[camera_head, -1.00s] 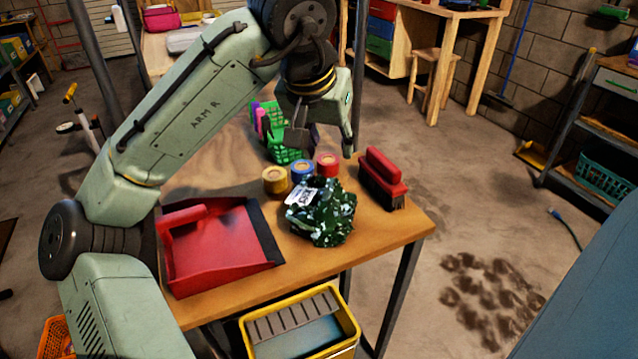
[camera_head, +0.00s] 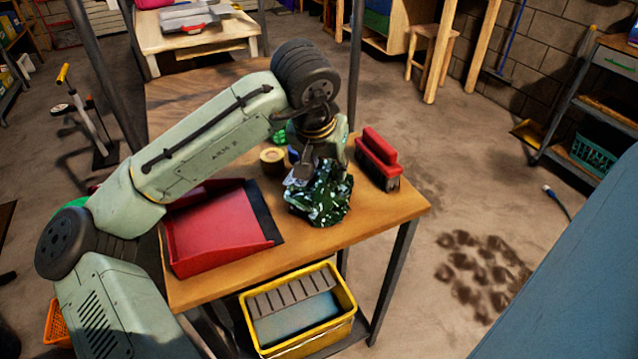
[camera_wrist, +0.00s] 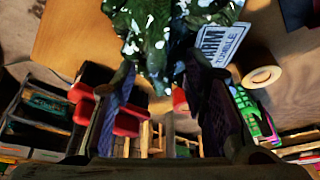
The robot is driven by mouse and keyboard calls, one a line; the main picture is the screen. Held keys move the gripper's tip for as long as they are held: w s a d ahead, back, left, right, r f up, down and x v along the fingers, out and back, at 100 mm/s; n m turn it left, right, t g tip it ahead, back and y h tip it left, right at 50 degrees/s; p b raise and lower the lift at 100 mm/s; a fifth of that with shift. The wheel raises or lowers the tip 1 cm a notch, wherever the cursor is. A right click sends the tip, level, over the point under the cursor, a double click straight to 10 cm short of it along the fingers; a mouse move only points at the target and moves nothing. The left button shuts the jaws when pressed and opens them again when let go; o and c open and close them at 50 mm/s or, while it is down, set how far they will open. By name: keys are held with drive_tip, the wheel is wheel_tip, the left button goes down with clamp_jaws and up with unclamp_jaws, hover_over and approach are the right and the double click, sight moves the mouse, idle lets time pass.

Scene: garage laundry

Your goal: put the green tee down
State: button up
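The green tee (camera_head: 322,194) is a crumpled dark green cloth with white specks, lying on the wooden table (camera_head: 372,225). It also shows at the top of the wrist view (camera_wrist: 158,32), with a white printed label beside it. My gripper (camera_head: 318,170) is low over the tee's far side. In the wrist view my gripper (camera_wrist: 160,68) has its two fingers well apart, with part of the tee between the tips. I cannot tell whether the fingers touch the cloth.
A red dustpan (camera_head: 215,228) lies left of the tee, and a red brush (camera_head: 378,160) stands to its right. A yellow tape roll (camera_head: 272,160) is behind it; other rolls are mostly hidden by my gripper. A yellow bin (camera_head: 300,310) is below the table front.

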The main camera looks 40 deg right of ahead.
clamp_jaws()
idle(0.5)
idle(0.3)
